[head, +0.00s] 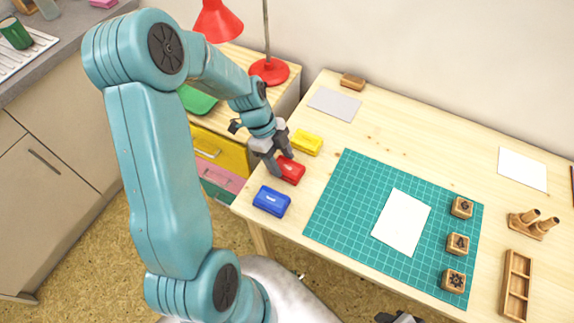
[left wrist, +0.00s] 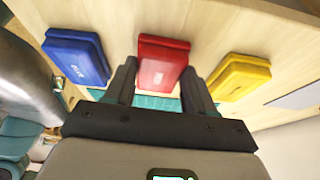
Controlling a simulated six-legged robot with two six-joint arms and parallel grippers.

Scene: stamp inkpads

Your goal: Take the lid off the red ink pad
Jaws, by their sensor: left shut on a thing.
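The red ink pad (head: 291,170) lies on the table's left part, between the blue and yellow pads. My left gripper (head: 279,167) is down at it, with its fingers on either side. In the left wrist view the red pad (left wrist: 162,62) sits between the two dark fingers of the left gripper (left wrist: 160,85), which is shut on its lid. I cannot tell whether the lid is lifted off its base. My right gripper does not show clearly.
A blue ink pad (head: 271,201) and a yellow ink pad (head: 306,141) stand close on either side. A green cutting mat (head: 335,205) with white paper (head: 401,222) and several wooden stamps (head: 458,244) lies to the right. A red lamp (head: 269,71) stands behind.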

